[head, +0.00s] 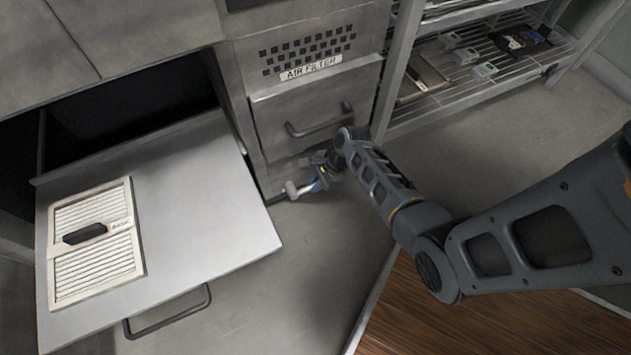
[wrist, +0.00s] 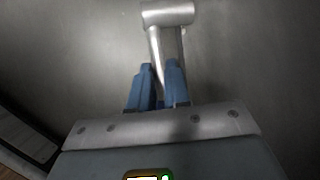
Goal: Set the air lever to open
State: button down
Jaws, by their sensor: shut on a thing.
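The air lever (head: 297,189) is a pale metal T-shaped handle low on the front of the cabinet marked AIR FILTER, below its bar handle. In the wrist view the lever (wrist: 168,15) has a rounded crossbar on a stem that runs down between my blue fingers. My gripper (head: 316,186) is at the lever, and it also shows in the wrist view (wrist: 158,75), shut on the stem with the crossbar beyond the fingertips. The lever's base is hidden by my gripper and arm, and I cannot tell its setting.
The cabinet (head: 305,100) has a vented panel and a bar handle (head: 318,122) just above my gripper. At left a drawer (head: 200,195) is pulled out, with a white slatted filter (head: 70,216) on it. A wire shelf (head: 480,72) with small items stands at right.

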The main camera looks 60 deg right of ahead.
jog(key=shift+a+r+p, duration=0.15)
jog(key=shift+r+p, duration=0.25)
jog(key=shift+p, duration=0.4)
jog(key=shift+w+g+h+p, duration=0.1)
jog(key=shift+g+h+p, duration=0.3)
jog(key=shift+h+p, duration=0.25)
jog(key=c, duration=1.1)
grip_release()
jog(key=shift+r, duration=0.1)
jog(key=shift+r, duration=0.25)
jog(key=s+d+p, duration=0.3)
jog(key=s+d, duration=0.1)
jog(key=s, duration=0.7)
jog(key=shift+s+d+r, duration=0.2)
jog(key=shift+s+d, duration=0.05)
jog(key=shift+d, duration=0.05)
